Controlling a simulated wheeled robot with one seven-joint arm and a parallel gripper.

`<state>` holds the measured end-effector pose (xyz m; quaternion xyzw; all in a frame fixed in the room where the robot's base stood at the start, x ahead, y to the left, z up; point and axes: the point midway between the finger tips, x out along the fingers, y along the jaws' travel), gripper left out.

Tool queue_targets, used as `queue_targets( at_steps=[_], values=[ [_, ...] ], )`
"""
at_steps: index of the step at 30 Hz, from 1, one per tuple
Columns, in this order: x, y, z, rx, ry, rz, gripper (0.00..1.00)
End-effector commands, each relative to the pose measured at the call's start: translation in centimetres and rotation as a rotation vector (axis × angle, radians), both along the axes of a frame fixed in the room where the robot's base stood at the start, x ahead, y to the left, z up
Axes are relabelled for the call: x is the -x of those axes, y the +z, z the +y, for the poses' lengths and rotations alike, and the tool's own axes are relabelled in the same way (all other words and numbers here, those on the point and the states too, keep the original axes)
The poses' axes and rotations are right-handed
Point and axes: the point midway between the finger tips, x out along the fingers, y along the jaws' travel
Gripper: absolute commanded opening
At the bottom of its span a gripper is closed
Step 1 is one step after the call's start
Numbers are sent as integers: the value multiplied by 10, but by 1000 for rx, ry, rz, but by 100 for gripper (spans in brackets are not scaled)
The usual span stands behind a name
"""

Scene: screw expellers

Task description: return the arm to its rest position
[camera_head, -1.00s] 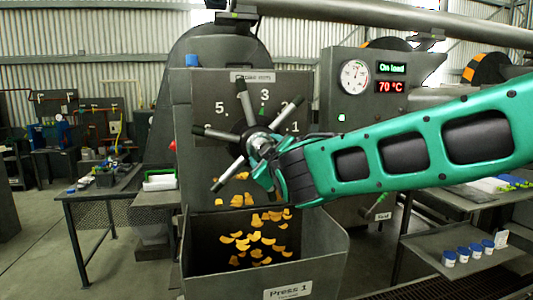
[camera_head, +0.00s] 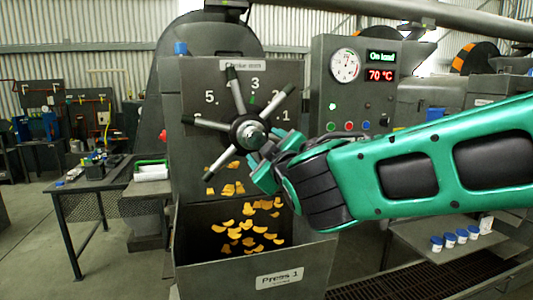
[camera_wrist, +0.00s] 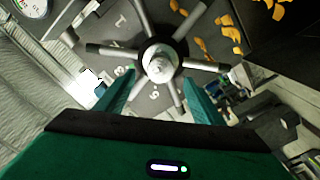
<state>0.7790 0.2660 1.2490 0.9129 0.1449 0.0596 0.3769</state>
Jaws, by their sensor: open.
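My green gripper (camera_head: 262,160) is in front of the press, just right of the hub of the spoked choke handwheel (camera_head: 249,131). In the wrist view my gripper (camera_wrist: 160,85) has its two green fingers spread apart. The handwheel (camera_wrist: 160,62) shows beyond and between them, with nothing held. Whether the fingertips touch the spokes I cannot tell. My green arm reaches in from the right edge of the head view.
A bin (camera_head: 290,262) labelled Press 1 holds orange flakes below the wheel. A control panel (camera_head: 352,95) stands behind my arm. A bench (camera_head: 92,185) stands at left. A shelf (camera_head: 425,232) with small blue-lidded jars is below my arm.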

Motion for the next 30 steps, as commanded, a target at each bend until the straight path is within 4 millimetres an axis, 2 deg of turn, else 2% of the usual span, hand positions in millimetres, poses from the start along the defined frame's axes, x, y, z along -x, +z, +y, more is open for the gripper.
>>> queue_targets(
  at_steps=[2,5,8,9,11,12,16,20,23,26,27,29,30],
  values=[
    [-4,-5,-13,-1,-23,21,62],
    [-13,-19,-47,-10,-81,86,62],
    [-20,-42,-101,-29,-176,191,62],
    [-21,-53,-125,-43,-219,240,62],
    [-19,-70,-161,-62,-284,313,62],
    [-16,-82,-185,-79,-329,362,62],
    [5,-118,-260,-142,-475,523,62],
    [43,-155,-328,-224,-626,688,62],
    [82,-182,-372,-301,-743,817,62],
    [130,-208,-409,-391,-860,949,62],
    [152,-218,-420,-430,-907,1004,62],
    [185,-231,-435,-494,-977,1087,62],
    [209,-240,-442,-538,-1021,1142,62]
  ],
)
